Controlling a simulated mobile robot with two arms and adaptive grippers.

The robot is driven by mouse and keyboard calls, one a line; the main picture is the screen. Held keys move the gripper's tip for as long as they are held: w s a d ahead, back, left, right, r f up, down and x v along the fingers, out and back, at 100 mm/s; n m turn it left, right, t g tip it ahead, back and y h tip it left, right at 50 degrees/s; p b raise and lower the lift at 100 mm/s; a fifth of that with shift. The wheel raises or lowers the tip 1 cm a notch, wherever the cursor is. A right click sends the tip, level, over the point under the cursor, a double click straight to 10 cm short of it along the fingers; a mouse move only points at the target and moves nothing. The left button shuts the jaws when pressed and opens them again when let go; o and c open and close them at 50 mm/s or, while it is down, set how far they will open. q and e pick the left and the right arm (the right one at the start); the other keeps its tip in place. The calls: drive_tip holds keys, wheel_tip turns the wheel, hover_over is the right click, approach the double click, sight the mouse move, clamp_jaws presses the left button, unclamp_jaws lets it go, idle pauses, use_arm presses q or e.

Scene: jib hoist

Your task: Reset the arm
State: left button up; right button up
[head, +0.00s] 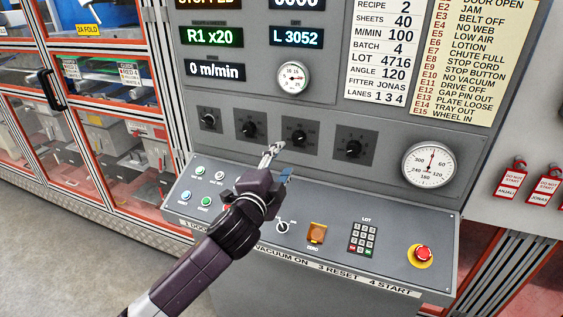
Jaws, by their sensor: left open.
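My left gripper (273,153) reaches in from the bottom over the sloped control desk (390,215). It is open and nothing shows between its fingers. Its tips appear in front of the lower grey panel, just below the dark knobs; I cannot tell whether they touch it. A label strip (330,272) on the desk's front edge reads "VACUUM ON", "3 RESET" and "4 START"; its left part is hidden by my arm. An amber square button (316,233) sits right of my gripper, beside a small rotary switch (282,227). My right gripper is not in view.
Several dark knobs (354,149) line the upright panel, with a dial (428,165) at right. A keypad (363,236) and red emergency stop (423,254) are on the desk. Red tags (509,184) hang at right. Orange-framed guard doors (110,110) stand at left, with floor before them.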

use_arm(q)
drive_tip(key=s+a+f+n+g+y, duration=0.1)
drive_tip(key=s+a+f+n+g, duration=0.25)
drive_tip(key=s+f, duration=0.55)
drive_tip(key=s+a+f+n+g+y, duration=0.2)
drive_tip(key=s+a+f+n, duration=0.4)
drive_tip(key=f, duration=0.4)
drive_tip(key=s+a+f+n+g, duration=0.2)
drive_tip(key=s+a+f+g, duration=0.15)
drive_tip(key=s, duration=0.55)
drive_tip(key=s+a+f+n+g+y, duration=0.15)
drive_tip(key=s+f, duration=0.25)
drive_tip(key=s, duration=0.6)
drive_tip(key=s+a+f+n+g, duration=0.3)
drive_tip(key=s, duration=0.6)
wheel_tip(320, 180, down, 28)
drive_tip(key=b, duration=0.3)
drive_tip(key=s+a+f+m+g+b, duration=0.1)
drive_tip(key=s+a+f+g+b, duration=0.1)
drive_tip(key=s+f, duration=1.6)
wheel_tip(320, 180, down, 2)
drive_tip(key=shift+s+a+f, duration=0.1)
drive_tip(key=shift+s+a, duration=0.1)
drive_tip(key=shift+a, duration=0.05)
